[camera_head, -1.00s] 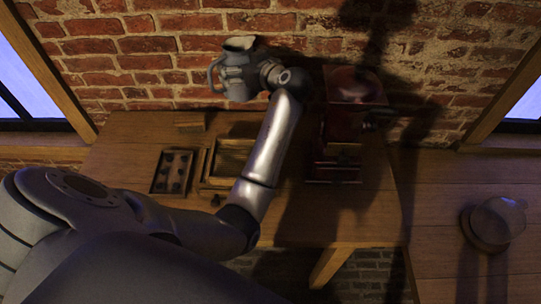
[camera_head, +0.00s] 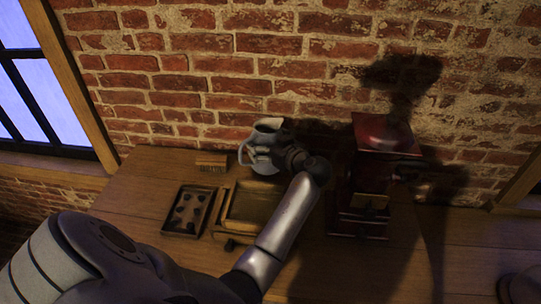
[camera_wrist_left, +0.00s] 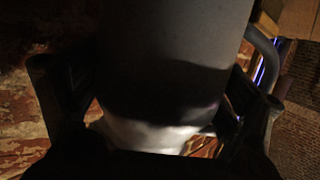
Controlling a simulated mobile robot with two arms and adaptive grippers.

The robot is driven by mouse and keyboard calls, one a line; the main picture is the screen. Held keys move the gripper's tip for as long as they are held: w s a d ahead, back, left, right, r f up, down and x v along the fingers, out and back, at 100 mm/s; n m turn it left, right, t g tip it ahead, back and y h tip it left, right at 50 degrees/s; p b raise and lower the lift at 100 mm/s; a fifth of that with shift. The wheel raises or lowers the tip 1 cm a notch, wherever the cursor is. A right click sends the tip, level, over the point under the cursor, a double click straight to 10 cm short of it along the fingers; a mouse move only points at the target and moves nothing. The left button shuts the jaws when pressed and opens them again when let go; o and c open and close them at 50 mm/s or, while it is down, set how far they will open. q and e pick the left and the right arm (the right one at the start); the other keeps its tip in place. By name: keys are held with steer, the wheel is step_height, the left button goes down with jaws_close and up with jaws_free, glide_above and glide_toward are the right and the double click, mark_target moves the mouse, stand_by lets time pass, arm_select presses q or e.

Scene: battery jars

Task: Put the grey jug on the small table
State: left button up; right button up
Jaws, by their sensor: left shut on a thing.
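The grey jug (camera_head: 264,150) is in the head view, near the brick wall, above or at the back of the small wooden table (camera_head: 150,181). Its handle points left and its open top shows. My left gripper (camera_head: 279,153) is shut on the jug from the right side. In the left wrist view the jug's body (camera_wrist_left: 180,45) fills the middle between the two dark fingers of the gripper (camera_wrist_left: 160,105). Whether the jug's base touches the table cannot be told. My right gripper is not in view.
A red grinder-like box (camera_head: 376,165) stands right of my left arm. A wooden tray (camera_head: 248,208) and a dark tray with several small pieces (camera_head: 188,212) lie in front of the jug. A small wooden block (camera_head: 212,160) lies left of it. A glass jar (camera_head: 525,286) is at the lower right.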

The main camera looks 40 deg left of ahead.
arm_select(q)
step_height(320, 180, down, 3)
steer(key=shift+p, duration=0.45)
steer(key=shift+f, duration=0.35)
steer(key=shift+f, duration=0.1)
steer(key=o, duration=1)
